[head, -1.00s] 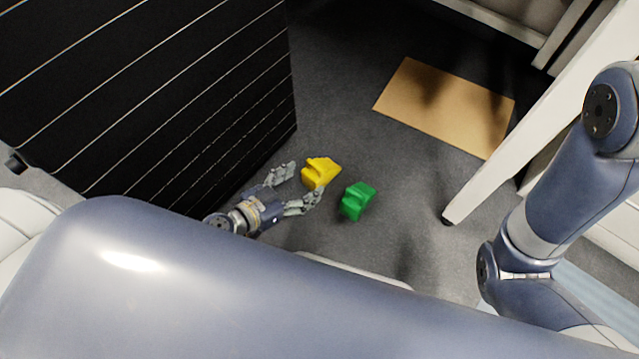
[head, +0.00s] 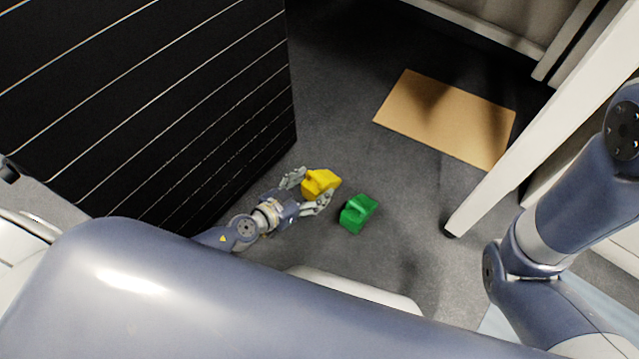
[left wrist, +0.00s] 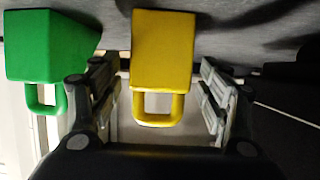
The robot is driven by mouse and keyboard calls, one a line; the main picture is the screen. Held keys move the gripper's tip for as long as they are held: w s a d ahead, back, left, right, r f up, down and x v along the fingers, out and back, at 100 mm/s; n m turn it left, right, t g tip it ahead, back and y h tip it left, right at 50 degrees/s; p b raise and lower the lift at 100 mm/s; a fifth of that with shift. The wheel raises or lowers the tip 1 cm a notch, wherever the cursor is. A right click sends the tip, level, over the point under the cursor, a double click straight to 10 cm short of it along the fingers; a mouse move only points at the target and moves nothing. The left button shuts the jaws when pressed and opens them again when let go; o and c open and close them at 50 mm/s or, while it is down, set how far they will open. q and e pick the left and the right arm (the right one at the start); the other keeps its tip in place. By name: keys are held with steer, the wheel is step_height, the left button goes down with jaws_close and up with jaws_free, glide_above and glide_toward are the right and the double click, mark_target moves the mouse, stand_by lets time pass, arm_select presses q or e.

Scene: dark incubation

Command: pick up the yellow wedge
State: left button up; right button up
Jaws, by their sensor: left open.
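The yellow wedge (head: 320,182) lies on the dark grey floor. In the left wrist view the yellow wedge (left wrist: 162,62) is in the middle, with a loop on the side toward the camera. My left gripper (head: 307,190) is open, with one finger on either side of the wedge. In the left wrist view the fingers of my left gripper (left wrist: 160,95) stand apart, with visible gaps to the wedge. My right gripper is not in view.
A green wedge (head: 358,214) lies close to the right; it also shows in the left wrist view (left wrist: 45,50). A black cabinet (head: 150,100) stands at the left. A tan board (head: 450,115) lies behind on the floor. A white leg (head: 540,130) stands at right.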

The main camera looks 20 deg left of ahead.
mark_target(330, 175)
arm_select(q)
steer(key=shift+x, duration=1.85)
steer(key=c, duration=1.3)
steer(key=shift+r, duration=0.1)
steer(key=shift+r, duration=0.1)
